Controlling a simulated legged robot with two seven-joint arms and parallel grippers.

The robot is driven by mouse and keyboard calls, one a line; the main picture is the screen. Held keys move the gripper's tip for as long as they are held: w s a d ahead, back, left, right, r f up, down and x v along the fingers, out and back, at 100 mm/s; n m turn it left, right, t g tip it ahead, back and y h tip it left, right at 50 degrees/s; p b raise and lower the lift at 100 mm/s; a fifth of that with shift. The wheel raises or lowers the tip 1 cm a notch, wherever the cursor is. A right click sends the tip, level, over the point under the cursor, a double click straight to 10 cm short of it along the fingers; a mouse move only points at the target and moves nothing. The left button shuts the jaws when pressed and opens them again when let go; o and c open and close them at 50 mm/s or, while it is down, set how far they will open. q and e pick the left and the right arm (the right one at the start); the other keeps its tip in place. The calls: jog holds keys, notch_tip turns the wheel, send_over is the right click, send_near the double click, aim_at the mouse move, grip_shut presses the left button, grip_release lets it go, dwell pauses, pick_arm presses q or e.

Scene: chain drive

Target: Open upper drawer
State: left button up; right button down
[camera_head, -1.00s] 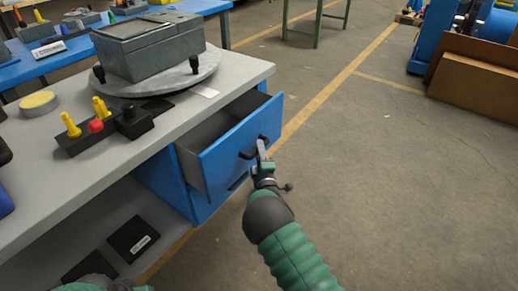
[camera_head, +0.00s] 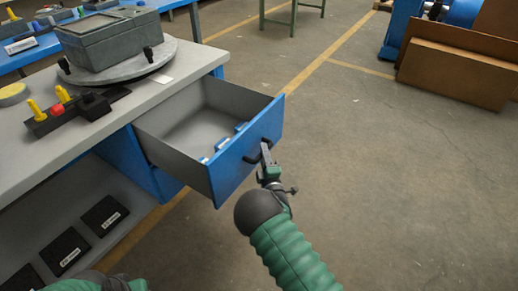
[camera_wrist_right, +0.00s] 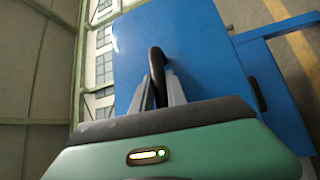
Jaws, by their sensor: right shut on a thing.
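The upper drawer (camera_head: 232,160) has a blue front and grey inner walls and stands far out of the workbench. Small blue and white items (camera_head: 228,138) lie inside near its front. My right gripper (camera_head: 265,152) is shut on the drawer's black handle (camera_head: 252,156). In the right wrist view the two fingers (camera_wrist_right: 158,92) are on either side of the dark handle (camera_wrist_right: 156,62), with the blue drawer front (camera_wrist_right: 195,45) behind. Part of my left arm (camera_head: 95,282) shows at the bottom left edge; its gripper fingers cannot be made out.
The grey benchtop (camera_head: 150,100) carries a grey box (camera_head: 108,42) on a round plate and a black block (camera_head: 80,108) with yellow and red knobs. Black boxes (camera_head: 104,215) lie on the shelf below.

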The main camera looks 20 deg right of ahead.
jog(key=shift+s+d+f, duration=0.2)
jog(key=shift+s, duration=0.2)
jog(key=shift+s+d+f, duration=0.15)
jog(key=shift+s, duration=0.2)
jog(key=c, duration=1.4)
grip_release()
jog(key=shift+w, duration=0.1)
jog(key=shift+o, duration=0.4)
jog(key=shift+r, duration=0.1)
jog(key=shift+r, duration=0.1)
jog(key=s+a+f+p, duration=0.2)
jog(key=s+p, duration=0.2)
jog(key=s, duration=1.2)
jog(key=shift+s+f, duration=0.25)
